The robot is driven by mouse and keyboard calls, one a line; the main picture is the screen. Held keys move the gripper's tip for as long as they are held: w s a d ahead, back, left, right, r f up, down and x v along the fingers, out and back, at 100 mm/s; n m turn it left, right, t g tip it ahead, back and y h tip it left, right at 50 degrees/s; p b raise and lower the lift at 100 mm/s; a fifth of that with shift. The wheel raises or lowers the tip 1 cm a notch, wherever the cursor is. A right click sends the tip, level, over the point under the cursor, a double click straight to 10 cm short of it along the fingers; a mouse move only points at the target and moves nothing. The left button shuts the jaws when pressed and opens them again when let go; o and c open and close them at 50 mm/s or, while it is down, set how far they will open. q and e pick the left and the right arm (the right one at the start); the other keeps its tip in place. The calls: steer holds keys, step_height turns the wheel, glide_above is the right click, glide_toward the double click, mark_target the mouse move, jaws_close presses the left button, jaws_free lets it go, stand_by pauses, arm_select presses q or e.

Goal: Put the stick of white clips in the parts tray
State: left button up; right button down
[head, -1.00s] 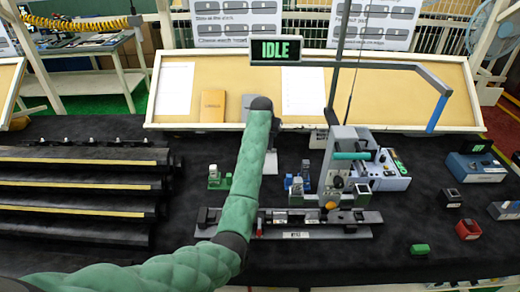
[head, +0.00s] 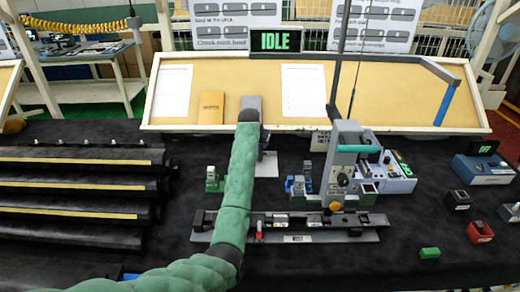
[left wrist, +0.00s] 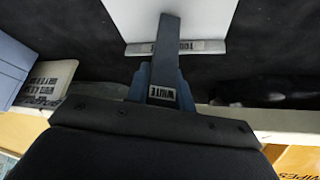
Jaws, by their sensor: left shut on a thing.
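In the left wrist view my left gripper (left wrist: 161,88) is shut, its blue-grey fingers on both sides of a dark stick (left wrist: 167,45) with a small "WHITE" label. The stick's far end overlaps a pale plate (left wrist: 170,15) with a label on its edge; I cannot tell whether they touch. In the head view my green arm hides most of the gripper; the pale plate (head: 267,165) shows just right of the arm. I cannot pick out the parts tray with certainty. My right gripper is out of view.
Black stepped racks (head: 80,185) stand at the left. A long dark fixture (head: 310,222) lies in front, with a grey press (head: 343,165) behind it. A green block (head: 429,253) and a red bin (head: 480,231) are at the right. A tan board (head: 390,95) stands behind.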

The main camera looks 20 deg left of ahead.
arm_select(q)
steer(key=shift+f, duration=0.2)
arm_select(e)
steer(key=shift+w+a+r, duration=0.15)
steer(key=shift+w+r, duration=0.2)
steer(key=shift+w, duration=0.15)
arm_select(q)
steer(key=shift+f, duration=0.1)
steer(key=o, duration=1)
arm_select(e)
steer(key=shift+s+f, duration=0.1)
arm_select(q)
steer(key=shift+s+r, duration=0.1)
steer(key=shift+r, duration=0.2)
steer(key=shift+p+v, duration=5.55)
steer(key=shift+v, duration=0.2)
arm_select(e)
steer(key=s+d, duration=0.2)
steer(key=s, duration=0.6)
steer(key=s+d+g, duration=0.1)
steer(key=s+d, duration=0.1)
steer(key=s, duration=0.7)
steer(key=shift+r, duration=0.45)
